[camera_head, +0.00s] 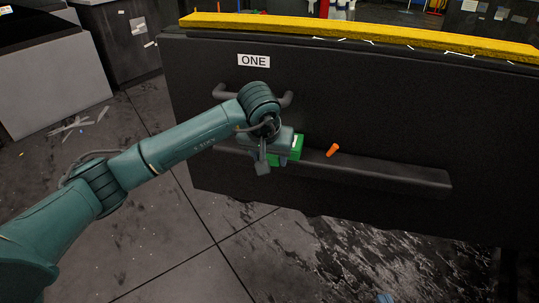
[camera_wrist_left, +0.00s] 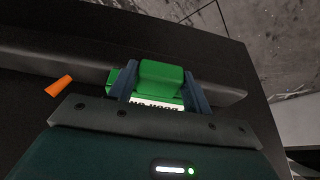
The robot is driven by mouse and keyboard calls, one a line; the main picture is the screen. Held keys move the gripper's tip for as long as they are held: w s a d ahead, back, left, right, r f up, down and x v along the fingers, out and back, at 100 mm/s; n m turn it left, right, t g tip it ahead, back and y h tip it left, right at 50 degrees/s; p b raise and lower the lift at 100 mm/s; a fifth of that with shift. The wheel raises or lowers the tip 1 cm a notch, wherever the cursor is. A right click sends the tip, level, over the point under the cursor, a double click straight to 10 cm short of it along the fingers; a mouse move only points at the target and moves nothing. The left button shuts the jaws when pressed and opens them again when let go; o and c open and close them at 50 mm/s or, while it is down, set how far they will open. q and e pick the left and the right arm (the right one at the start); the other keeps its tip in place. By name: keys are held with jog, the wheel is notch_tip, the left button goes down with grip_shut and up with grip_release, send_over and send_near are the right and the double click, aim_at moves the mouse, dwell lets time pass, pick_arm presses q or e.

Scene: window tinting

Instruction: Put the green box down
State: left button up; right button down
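The green box (camera_head: 297,148) is at the narrow dark ledge (camera_head: 400,178) on the front of the black panel. My left gripper (camera_head: 285,150) reaches it from the left. In the left wrist view the green box (camera_wrist_left: 161,75) sits between the two blue fingers of my left gripper (camera_wrist_left: 160,80), which look closed on its sides. Whether the box's underside touches the ledge is hidden. A small blue piece at the bottom edge of the head view may be the tip of my right gripper (camera_head: 384,298); its fingers cannot be made out.
An orange object (camera_head: 332,150) is at the ledge, right of the box; it also shows in the left wrist view (camera_wrist_left: 58,86). A dark handle (camera_head: 287,99) sticks out below the "ONE" label (camera_head: 254,61). The ledge is bare further right. A yellow strip (camera_head: 360,32) runs along the panel's top.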

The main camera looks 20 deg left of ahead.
pick_arm(q)
jog(key=o, duration=0.4)
jog(key=shift+c, duration=0.2)
